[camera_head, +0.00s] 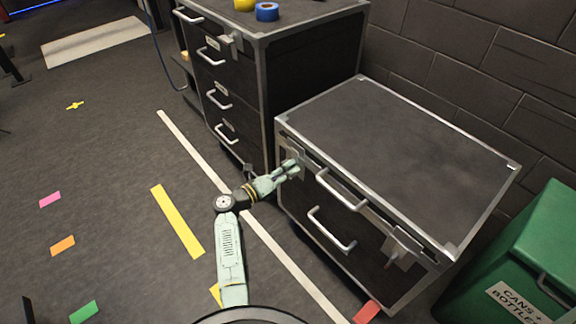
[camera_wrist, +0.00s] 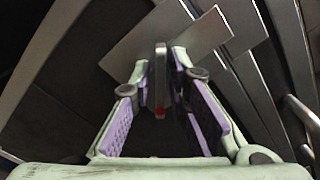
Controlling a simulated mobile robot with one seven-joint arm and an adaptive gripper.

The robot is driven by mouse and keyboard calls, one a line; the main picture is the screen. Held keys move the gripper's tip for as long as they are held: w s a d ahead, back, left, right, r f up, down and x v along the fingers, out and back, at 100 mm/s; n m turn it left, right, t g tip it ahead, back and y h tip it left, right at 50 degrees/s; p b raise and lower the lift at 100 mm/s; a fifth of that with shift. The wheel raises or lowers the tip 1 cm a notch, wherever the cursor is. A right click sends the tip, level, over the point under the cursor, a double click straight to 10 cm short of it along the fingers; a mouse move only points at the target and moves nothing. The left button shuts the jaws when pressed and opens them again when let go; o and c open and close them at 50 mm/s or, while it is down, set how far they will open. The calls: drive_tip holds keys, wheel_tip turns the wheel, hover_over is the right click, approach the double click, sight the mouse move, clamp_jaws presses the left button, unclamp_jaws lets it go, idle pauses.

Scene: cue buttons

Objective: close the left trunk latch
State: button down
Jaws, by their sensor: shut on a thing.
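The trunk (camera_head: 420,150) is a dark box with metal edges and a closed-looking lid, at the right of the head view. Its left latch (camera_head: 294,155) is a grey plate on the front near the left corner, partly hidden by my gripper (camera_head: 290,170). In the wrist view, the left latch's thin metal lever (camera_wrist: 161,75), with a red end, stands between the fingers of my gripper (camera_wrist: 160,68). The fingers are closed on the lever from both sides. A flat metal plate (camera_wrist: 130,45) lies behind it.
The trunk's right latch (camera_head: 403,247) is on the same front face. Two pale handles (camera_head: 341,190) stick out between the latches. A dark drawer cabinet (camera_head: 310,75) stands behind at the left, and a green bin (camera_head: 530,240) at the right.

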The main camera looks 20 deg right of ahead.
drive_tip(key=n+p, duration=0.2)
drive_tip(key=n, duration=0.1)
drive_tip(key=shift+r+n, duration=0.15)
drive_tip(key=shift+n, duration=0.15)
drive_tip(key=n+p, duration=0.2)
drive_tip(key=n, duration=0.2)
drive_tip(key=shift+n+p, duration=0.3)
drive_tip(key=c, duration=1.8)
unclamp_jaws()
drive_tip(key=shift+o, duration=0.2)
drive_tip(key=v, duration=1.2)
